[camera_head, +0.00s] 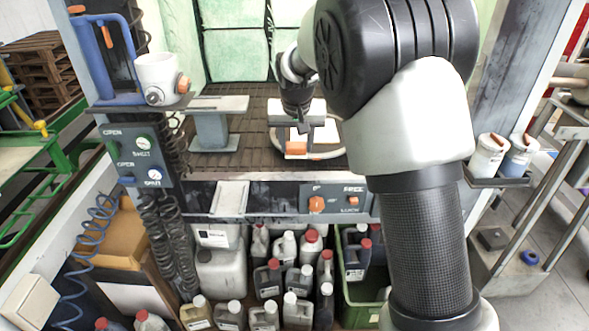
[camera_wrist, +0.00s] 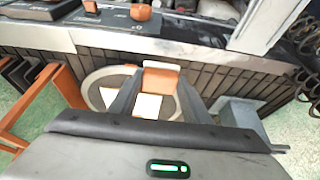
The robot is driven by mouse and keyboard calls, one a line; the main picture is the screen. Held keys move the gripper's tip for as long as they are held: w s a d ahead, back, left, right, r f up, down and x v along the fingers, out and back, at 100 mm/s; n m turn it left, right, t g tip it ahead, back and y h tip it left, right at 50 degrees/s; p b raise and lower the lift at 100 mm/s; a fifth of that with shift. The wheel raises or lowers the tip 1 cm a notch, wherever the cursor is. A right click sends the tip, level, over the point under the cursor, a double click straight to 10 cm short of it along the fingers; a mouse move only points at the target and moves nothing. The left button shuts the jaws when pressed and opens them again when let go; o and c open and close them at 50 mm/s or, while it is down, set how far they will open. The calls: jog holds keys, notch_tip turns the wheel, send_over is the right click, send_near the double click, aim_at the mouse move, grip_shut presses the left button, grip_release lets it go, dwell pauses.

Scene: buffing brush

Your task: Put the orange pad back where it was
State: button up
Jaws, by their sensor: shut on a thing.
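The orange pad (camera_wrist: 158,82) is between the fingertips of my gripper (camera_wrist: 158,95) in the wrist view, with a pale edge on its far side. My gripper is shut on it. In the head view the orange pad (camera_head: 296,148) shows small below my gripper (camera_head: 298,125), over the dark slatted worktop (camera_head: 245,150). A round, light-rimmed disc (camera_wrist: 92,88) lies below and around the pad in the wrist view. I cannot tell whether the pad touches it.
A grey stand (camera_head: 210,125) is left of my gripper on the worktop. The front panel (camera_head: 335,200) has orange knobs. A white cup (camera_head: 158,75) is at the left post, and two containers (camera_head: 490,155) are at the right. Several bottles (camera_head: 270,280) stand below.

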notch_tip(320, 180, down, 7)
jog(key=shift+r, duration=0.15)
jog(key=shift+b, duration=0.35)
jog(key=shift+f, duration=0.25)
jog(key=o, duration=1)
jog(key=shift+r, duration=0.1)
